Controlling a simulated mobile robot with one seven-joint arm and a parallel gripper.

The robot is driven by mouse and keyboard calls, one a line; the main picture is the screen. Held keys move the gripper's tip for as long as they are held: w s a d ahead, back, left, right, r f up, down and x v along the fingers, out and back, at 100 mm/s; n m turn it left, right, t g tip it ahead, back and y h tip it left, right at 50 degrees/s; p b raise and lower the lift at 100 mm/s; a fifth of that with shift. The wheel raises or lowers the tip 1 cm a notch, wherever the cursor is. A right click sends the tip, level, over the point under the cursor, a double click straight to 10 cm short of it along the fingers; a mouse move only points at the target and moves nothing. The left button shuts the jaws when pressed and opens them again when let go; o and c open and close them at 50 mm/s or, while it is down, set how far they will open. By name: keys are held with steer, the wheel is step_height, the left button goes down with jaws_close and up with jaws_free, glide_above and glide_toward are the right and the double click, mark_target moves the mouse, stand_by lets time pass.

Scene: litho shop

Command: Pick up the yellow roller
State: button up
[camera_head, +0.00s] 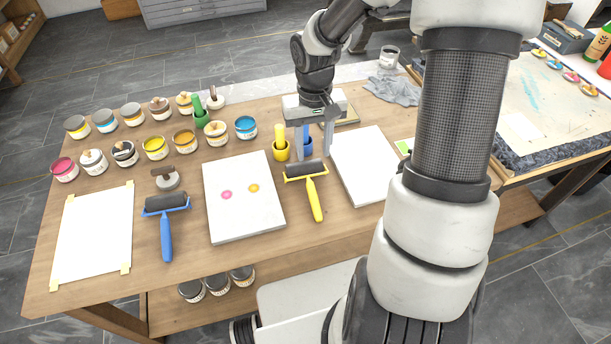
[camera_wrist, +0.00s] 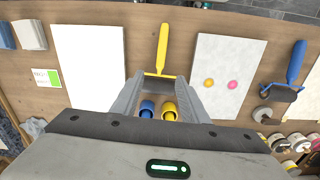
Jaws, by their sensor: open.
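The yellow roller (camera_head: 314,195) lies on the wooden table between two pale slabs. Its dark drum is toward the back and its yellow handle points to the front. My gripper (camera_head: 313,158) is open and empty, pointing down just behind the roller's drum in the head view. In the wrist view my gripper (camera_wrist: 163,80) has its fingers spread around the view of a yellow cup (camera_wrist: 169,110) and a blue cup (camera_wrist: 147,109).
A stone slab with two ink dots (camera_head: 243,215) lies left of the roller, a blank slab (camera_head: 368,160) right. A blue roller (camera_head: 166,235) lies further left. Several ink jars (camera_head: 154,148) fill the back left. A grey cloth (camera_head: 395,90) lies at the back right.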

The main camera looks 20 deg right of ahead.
steer(key=b, duration=0.2)
glide_above(312, 191)
steer(key=f, duration=1.1)
steer(key=shift+w+d+f, duration=0.15)
steer(key=shift+w+f, duration=0.1)
steer(key=f, duration=0.5)
steer(key=shift+s+f+b, duration=0.1)
steer(key=shift+s+b, duration=0.2)
steer(key=shift+b, duration=0.05)
jaws_close()
